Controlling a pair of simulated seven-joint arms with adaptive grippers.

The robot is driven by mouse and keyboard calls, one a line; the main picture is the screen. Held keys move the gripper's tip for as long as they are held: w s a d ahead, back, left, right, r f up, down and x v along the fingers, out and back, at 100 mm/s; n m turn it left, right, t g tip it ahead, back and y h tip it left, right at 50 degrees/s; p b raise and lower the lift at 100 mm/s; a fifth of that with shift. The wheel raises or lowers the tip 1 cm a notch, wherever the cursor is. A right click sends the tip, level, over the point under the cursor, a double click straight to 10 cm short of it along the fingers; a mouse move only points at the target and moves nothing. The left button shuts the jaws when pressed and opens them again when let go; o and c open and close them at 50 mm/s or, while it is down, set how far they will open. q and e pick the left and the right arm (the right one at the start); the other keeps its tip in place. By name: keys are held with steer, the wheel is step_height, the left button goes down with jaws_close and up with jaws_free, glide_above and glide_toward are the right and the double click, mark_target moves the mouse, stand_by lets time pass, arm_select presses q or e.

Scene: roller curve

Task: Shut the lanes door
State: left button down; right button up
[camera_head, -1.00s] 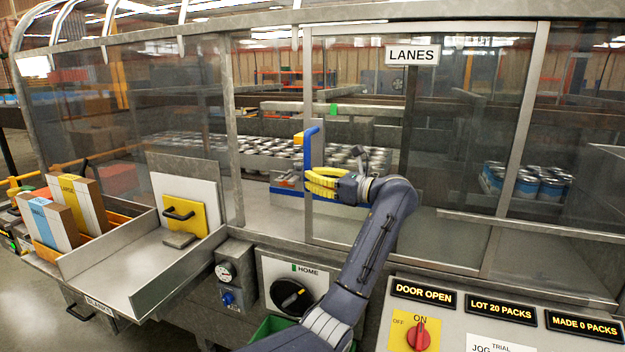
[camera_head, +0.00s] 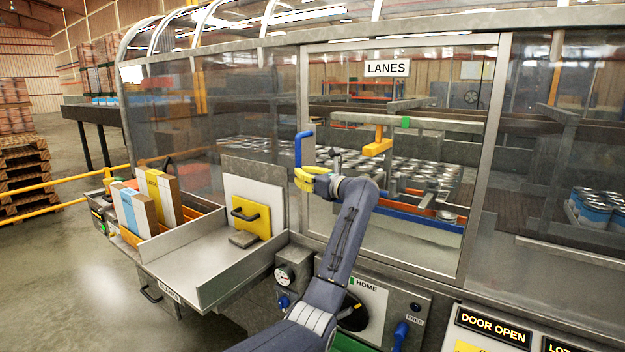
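The lanes door (camera_head: 485,165) is a clear sliding panel in a metal frame under the LANES sign (camera_head: 387,68). Its left edge is at or very close to the post beside the left window; a small gap cannot be ruled out. A blue handle (camera_head: 299,150) stands on this edge. My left gripper (camera_head: 303,179), with yellow fingers, is at the handle's lower part and hides it. I cannot tell whether the fingers are closed around it. The DOOR OPEN display (camera_head: 493,326) is lit. My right gripper is out of view.
Behind the glass are a yellow T-shaped piece (camera_head: 377,145) and rows of cans (camera_head: 400,172). A HOME knob panel (camera_head: 372,310) sits below my arm.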

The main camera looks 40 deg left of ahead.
arm_select(q)
steer(key=shift+s+a, duration=0.15)
steer(key=shift+a, duration=0.65)
